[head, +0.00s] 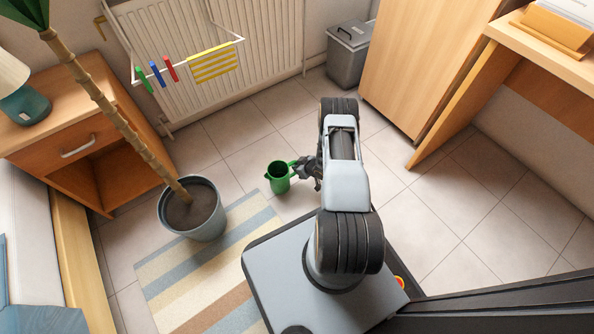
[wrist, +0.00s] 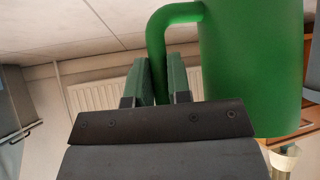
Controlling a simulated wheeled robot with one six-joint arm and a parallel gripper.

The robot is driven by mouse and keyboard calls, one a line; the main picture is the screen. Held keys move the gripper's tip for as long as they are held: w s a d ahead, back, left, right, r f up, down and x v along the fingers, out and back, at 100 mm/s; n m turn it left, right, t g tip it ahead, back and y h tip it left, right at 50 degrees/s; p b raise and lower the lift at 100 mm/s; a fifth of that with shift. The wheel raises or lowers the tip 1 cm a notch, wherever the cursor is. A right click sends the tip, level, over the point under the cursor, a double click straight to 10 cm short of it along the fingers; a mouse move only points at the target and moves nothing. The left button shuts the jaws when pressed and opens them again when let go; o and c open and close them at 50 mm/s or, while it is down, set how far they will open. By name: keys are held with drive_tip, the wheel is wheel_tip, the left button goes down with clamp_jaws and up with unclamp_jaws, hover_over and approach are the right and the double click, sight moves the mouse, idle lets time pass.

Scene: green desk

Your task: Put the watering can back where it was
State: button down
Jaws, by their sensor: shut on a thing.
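The green watering can (head: 279,177) is in the middle of the head view, to the left of my arm. My gripper (head: 304,170) is beside it, at its handle on the right side. In the wrist view the can (wrist: 250,65) fills the upper right, and its curved handle (wrist: 158,45) runs down between the fingers of my gripper (wrist: 160,82). The gripper is shut on the handle. The can looks upright in the head view. Its spout is not clear in either view, and I cannot tell how high it is above the floor.
A potted plant (head: 205,222) stands on the left by a striped rug (head: 165,268). A wooden cabinet (head: 75,130) with a lamp (head: 22,98) is at the left. A drying rack (head: 190,55) hangs at the radiator, and a grey bin (head: 347,62) stands behind. Tiled floor (head: 245,140) is free around the can.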

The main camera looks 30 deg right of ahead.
drive_tip(key=f+b, duration=0.1)
drive_tip(key=f, duration=0.1)
drive_tip(key=f+b, duration=0.1)
drive_tip(key=f, duration=0.1)
drive_tip(key=shift+w+b, duration=0.25)
drive_tip(key=shift+b, duration=0.05)
drive_tip(key=shift+r, duration=0.2)
drive_tip(key=shift+f, duration=0.15)
drive_tip(key=c, duration=1.1)
unclamp_jaws()
drive_tip(key=shift+o, duration=0.2)
